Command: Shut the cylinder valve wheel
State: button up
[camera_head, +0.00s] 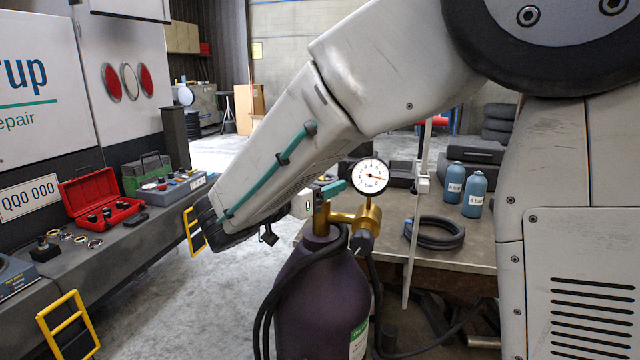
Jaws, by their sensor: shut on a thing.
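The dark purple gas cylinder (318,290) stands upright in the front centre. A brass valve and regulator (345,217) sit on its top, with a round white gauge (369,177) whose needle is off to the right. My arm reaches down to the left, and its wrist bends back toward the valve. My gripper (325,191) is at the top of the valve, left of the gauge, shut on the valve wheel. The wheel is mostly hidden, and the fingers are too small to make out clearly.
Black hoses (270,290) hang around the cylinder. Behind it, a workbench (465,255) holds blue bottles (474,193) and black rings (434,234). At left, a grey ledge (130,240) carries a red toolbox (100,195). Open floor lies between.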

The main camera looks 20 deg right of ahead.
jog(key=m+g+h, duration=0.1)
jog(key=m+g, duration=0.1)
jog(key=g, duration=0.2)
jog(key=m+g, duration=0.3)
jog(key=g, duration=0.1)
jog(key=shift+w+m+h, duration=0.15)
jog(key=shift+m+h, duration=0.15)
jog(key=shift+h, duration=0.1)
jog(key=shift+g, duration=0.5)
jog(key=o, duration=0.7)
jog(key=shift+a+m, duration=0.1)
jog(key=shift+m, duration=0.2)
